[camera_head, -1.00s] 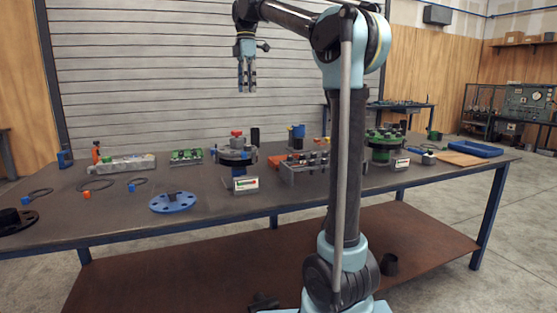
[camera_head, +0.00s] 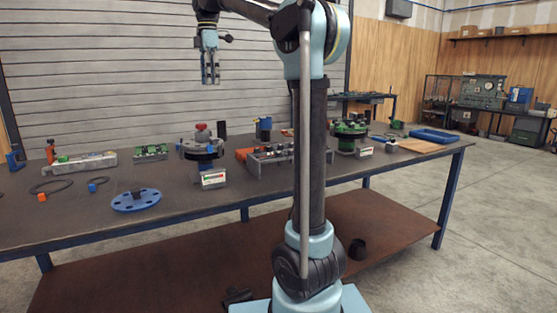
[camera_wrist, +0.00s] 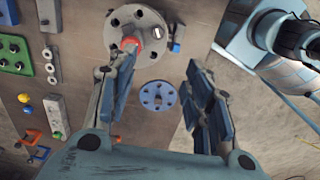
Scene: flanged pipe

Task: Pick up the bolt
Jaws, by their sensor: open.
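My gripper (camera_head: 210,80) is open and empty, pointing down high above the workbench (camera_head: 100,222). In the wrist view its two fingers (camera_wrist: 162,60) stand wide apart with nothing between them. Small bolt-like parts stand in a grey rack (camera_head: 262,166) at the middle of the bench and in a green tray (camera_head: 151,153) at the back left. The green tray also shows at the left of the wrist view (camera_wrist: 12,45). I cannot tell which small part is the bolt. A dark flange assembly (camera_head: 203,149) with a red top stands between them.
A blue flange disc (camera_head: 136,201) lies near the front edge, with dark rings to its left. A grey strip (camera_head: 80,163) with small parts lies at the left. A green flange assembly (camera_head: 350,131) and a blue tray (camera_head: 435,136) stand at the right.

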